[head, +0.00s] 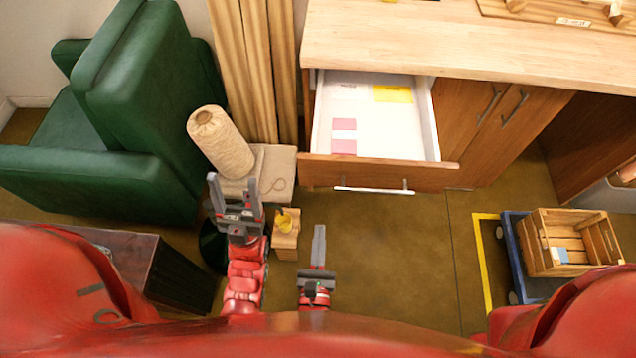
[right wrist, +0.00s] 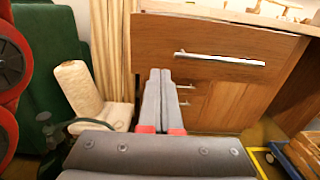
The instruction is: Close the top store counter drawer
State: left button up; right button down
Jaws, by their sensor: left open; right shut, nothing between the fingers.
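The top drawer (head: 378,130) of the wooden store counter (head: 480,42) is pulled out, with white inner walls and paper cards inside. Its front carries a silver bar handle (head: 374,190), also seen in the right wrist view (right wrist: 220,58). My right gripper (head: 319,230) is shut and empty, in front of the drawer and apart from it; its closed fingers also show in the right wrist view (right wrist: 160,78). My left gripper (head: 233,182) is open and empty, left of the drawer near a cone of twine (head: 222,142).
A green armchair (head: 130,110) stands at the left. A small wooden block with a yellow item (head: 286,232) is between my grippers. A wooden crate (head: 566,245) on a blue cart is at the right. The floor (head: 400,250) before the drawer is clear.

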aim_at(324, 174)
jog(key=w+p, duration=0.2)
jog(key=w, duration=1.1)
jog(key=shift+r, duration=0.1)
jog(key=shift+w, duration=0.45)
